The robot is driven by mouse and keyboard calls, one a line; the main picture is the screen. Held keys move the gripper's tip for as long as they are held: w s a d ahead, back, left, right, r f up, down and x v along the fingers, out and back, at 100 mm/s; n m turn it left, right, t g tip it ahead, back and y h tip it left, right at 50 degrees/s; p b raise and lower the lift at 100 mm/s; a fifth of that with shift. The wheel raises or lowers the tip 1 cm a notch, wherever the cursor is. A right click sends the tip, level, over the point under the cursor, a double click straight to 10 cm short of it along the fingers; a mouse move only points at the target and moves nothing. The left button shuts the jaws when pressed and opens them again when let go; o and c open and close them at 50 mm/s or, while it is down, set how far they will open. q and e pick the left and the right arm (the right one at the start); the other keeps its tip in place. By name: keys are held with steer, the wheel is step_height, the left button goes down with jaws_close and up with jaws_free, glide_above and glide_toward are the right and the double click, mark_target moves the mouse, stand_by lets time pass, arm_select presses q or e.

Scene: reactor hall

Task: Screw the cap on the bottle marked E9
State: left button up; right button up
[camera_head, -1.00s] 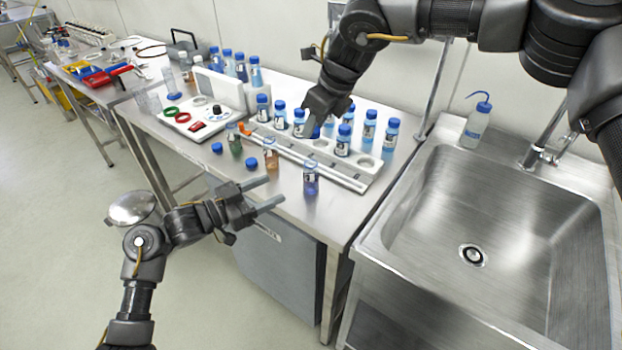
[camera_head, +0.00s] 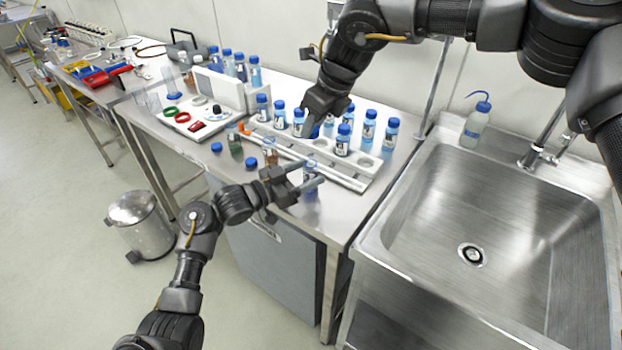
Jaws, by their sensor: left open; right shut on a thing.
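An uncapped bottle of blue-purple liquid (camera_head: 311,192) stands upright near the bench's front edge; its label is too small to read. My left gripper (camera_head: 314,175) is open, with its fingers at this bottle and partly covering it; I cannot tell if they touch. My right gripper (camera_head: 314,127) is shut on a blue cap, mostly hidden by the fingers, above the rack behind the bottle. Two loose blue caps lie on the bench, one (camera_head: 217,147) at left, one (camera_head: 251,162) nearer. Uncapped brown (camera_head: 270,156) and green (camera_head: 235,146) bottles stand nearby.
A white rack (camera_head: 345,182) holds several blue-capped bottles behind the uncapped ones. A white device (camera_head: 190,118) stands at left on the bench. A sink (camera_head: 490,220) with a wash bottle (camera_head: 476,126) is at right. A bin (camera_head: 140,222) stands on the floor.

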arm_select(q)
steer(key=shift+c, duration=0.4)
jaws_close()
arm_select(e)
glide_above(307, 159)
steer(key=s+d, duration=0.1)
steer(key=d, duration=0.1)
steer(key=shift+a+f, duration=0.15)
steer(key=shift+f, duration=1.05)
steer(key=shift+a+f, duration=0.1)
steer(key=shift+f, duration=1.1)
steer(key=shift+f, duration=0.1)
steer(key=shift+f+y, duration=0.3)
steer(key=shift+f, duration=0.45)
steer(key=shift+f, duration=0.6)
